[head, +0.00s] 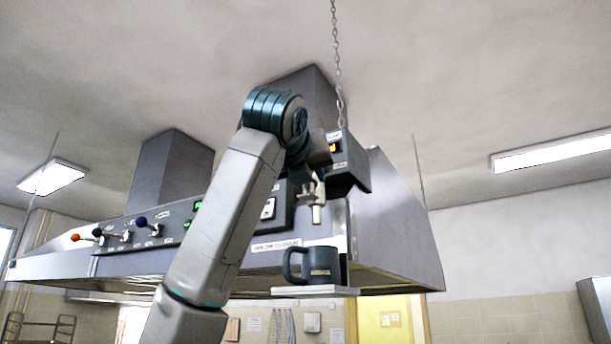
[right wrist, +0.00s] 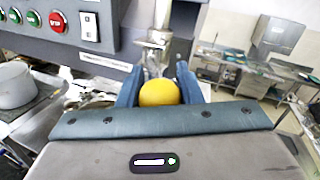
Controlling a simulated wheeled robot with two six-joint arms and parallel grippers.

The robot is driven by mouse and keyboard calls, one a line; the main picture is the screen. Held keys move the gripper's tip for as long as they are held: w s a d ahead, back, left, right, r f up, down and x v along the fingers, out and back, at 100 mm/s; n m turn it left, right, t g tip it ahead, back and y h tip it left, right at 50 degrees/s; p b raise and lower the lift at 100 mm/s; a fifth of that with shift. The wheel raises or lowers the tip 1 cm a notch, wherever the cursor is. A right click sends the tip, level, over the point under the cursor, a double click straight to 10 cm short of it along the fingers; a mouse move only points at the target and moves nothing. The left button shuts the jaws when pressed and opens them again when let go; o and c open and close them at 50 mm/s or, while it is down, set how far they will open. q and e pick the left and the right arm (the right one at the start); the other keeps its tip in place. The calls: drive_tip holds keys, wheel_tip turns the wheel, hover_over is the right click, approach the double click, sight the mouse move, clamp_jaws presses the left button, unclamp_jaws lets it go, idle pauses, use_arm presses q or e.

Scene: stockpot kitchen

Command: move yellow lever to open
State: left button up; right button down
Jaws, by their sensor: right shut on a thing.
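In the right wrist view a round yellow knob (right wrist: 158,93), which looks like the end of the yellow lever, sits between the two blue fingers of my right gripper (right wrist: 157,88). The gripper is shut on it. A metal fitting (right wrist: 155,48) stands just beyond the knob. The lever's shaft and its angle are hidden. In the head view my right arm crosses in front of the hood, and its fingers and the knob cannot be made out. The metal fitting (head: 318,200) hangs just right of the arm there. My left gripper is in neither view.
A dark mug (head: 320,262) stands on a small shelf (head: 315,291) below the fitting. Levers with orange (head: 75,238) and purple (head: 141,221) knobs are on the hood panel at left. A chain (head: 337,60) hangs above. A pot (right wrist: 14,86) shows at the wrist view's left.

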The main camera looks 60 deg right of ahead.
drive_tip(key=shift+f, duration=0.1)
drive_tip(key=c, duration=1.1)
unclamp_jaws()
drive_tip(key=shift+s, duration=0.1)
drive_tip(key=shift+o, duration=0.2)
drive_tip(key=shift+a, duration=0.15)
drive_tip(key=shift+a+b, duration=0.3)
drive_tip(key=b+v, duration=0.4)
drive_tip(key=v, duration=0.6)
drive_tip(key=shift+d, duration=0.1)
drive_tip(key=shift+s, duration=0.1)
